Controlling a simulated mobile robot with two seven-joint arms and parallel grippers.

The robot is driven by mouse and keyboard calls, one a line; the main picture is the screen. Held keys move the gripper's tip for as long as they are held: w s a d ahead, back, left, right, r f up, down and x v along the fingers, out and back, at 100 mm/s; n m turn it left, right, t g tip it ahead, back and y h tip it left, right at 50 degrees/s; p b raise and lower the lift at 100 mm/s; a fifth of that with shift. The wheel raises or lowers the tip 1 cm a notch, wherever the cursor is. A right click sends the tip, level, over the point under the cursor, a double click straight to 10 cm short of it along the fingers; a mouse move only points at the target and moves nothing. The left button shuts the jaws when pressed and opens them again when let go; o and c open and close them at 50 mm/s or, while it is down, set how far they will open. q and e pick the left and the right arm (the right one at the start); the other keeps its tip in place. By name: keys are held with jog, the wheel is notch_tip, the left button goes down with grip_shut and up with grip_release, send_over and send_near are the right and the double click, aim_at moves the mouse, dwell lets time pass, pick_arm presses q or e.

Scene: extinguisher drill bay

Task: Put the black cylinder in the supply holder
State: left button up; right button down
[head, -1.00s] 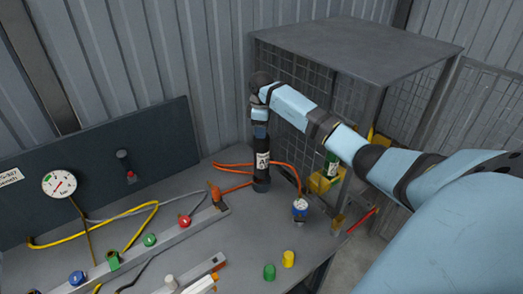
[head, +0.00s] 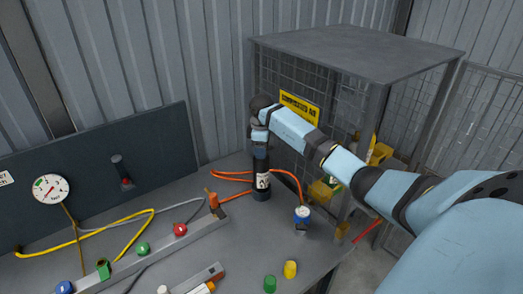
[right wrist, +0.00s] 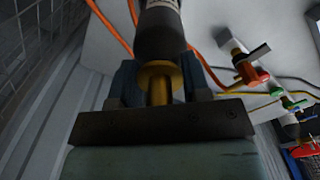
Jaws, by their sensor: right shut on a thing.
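The black cylinder (head: 261,180), with a white label, is upright at the back right of the grey bench. My right gripper (head: 260,138) is above it in the head view. In the right wrist view, its jaws (right wrist: 160,92) are shut around the brass neck (right wrist: 158,72) at the cylinder's top, and the dark body (right wrist: 160,35) extends beyond. The cylinder's foot is at a short dark collar (head: 262,194), which may be the supply holder; I cannot tell how deep it sits. My left gripper is out of view.
An orange hose (head: 285,172) passes behind and beside the cylinder. A blue-and-white fitting (head: 302,217) stands to its right. A mesh cage (head: 355,45) stands behind. A rail with coloured knobs (head: 180,230) lies left. Green (head: 270,284) and yellow (head: 290,269) caps stand near the front.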

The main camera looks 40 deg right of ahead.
jog(key=c, duration=1)
grip_release()
jog(key=shift+f, duration=0.15)
jog(key=o, duration=0.4)
